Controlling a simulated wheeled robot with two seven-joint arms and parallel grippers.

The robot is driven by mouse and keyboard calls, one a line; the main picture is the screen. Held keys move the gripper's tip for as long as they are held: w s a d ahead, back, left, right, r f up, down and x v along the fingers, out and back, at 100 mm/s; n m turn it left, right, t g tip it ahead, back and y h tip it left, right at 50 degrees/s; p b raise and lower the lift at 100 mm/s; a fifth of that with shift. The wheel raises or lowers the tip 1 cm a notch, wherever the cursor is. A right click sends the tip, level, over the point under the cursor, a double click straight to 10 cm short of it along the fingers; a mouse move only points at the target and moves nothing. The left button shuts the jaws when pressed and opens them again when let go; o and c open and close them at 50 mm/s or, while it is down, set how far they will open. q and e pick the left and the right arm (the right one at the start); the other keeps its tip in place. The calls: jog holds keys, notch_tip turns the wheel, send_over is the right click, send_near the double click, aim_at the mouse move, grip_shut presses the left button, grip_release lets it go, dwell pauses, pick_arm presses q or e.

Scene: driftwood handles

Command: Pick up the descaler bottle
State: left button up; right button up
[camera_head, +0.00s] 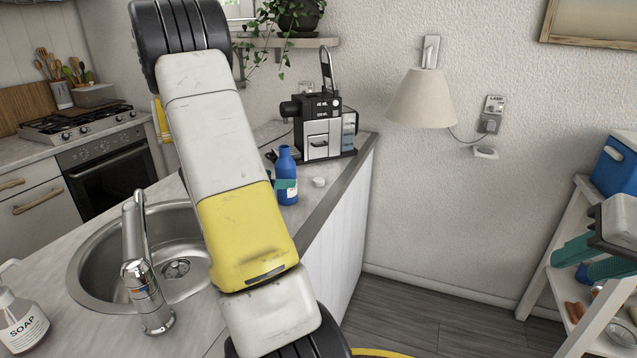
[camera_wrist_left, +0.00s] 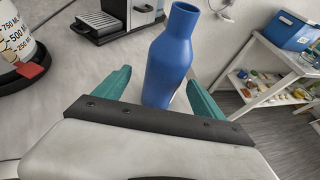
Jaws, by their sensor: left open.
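The descaler bottle, a blue bottle with an open neck (camera_head: 286,163), stands upright on the counter near its right edge, beside a white cap. In the left wrist view the bottle (camera_wrist_left: 168,58) rises between the two teal fingers of my left gripper (camera_wrist_left: 157,86). The fingers are open, one on each side of it, with a visible gap on the left; contact on the right cannot be told. In the head view my arm hides most of the left gripper (camera_head: 284,184). My right gripper (camera_head: 588,260) is at the right edge, its teal fingers apart near the shelf.
A coffee machine (camera_head: 323,128) stands behind the bottle. The sink (camera_head: 100,238) with its tap (camera_head: 135,250) and a soap bottle (camera_head: 20,322) are on the left. The white cap (camera_head: 319,182) lies right of the bottle. A white shelf with a blue box (camera_head: 613,168) stands at right.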

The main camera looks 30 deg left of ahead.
pick_arm(q)
jog(key=x, duration=0.7)
jog(key=shift+w+d+r, duration=0.1)
jog(key=shift+d+r, duration=0.1)
jog(key=shift+d, duration=0.1)
grip_shut()
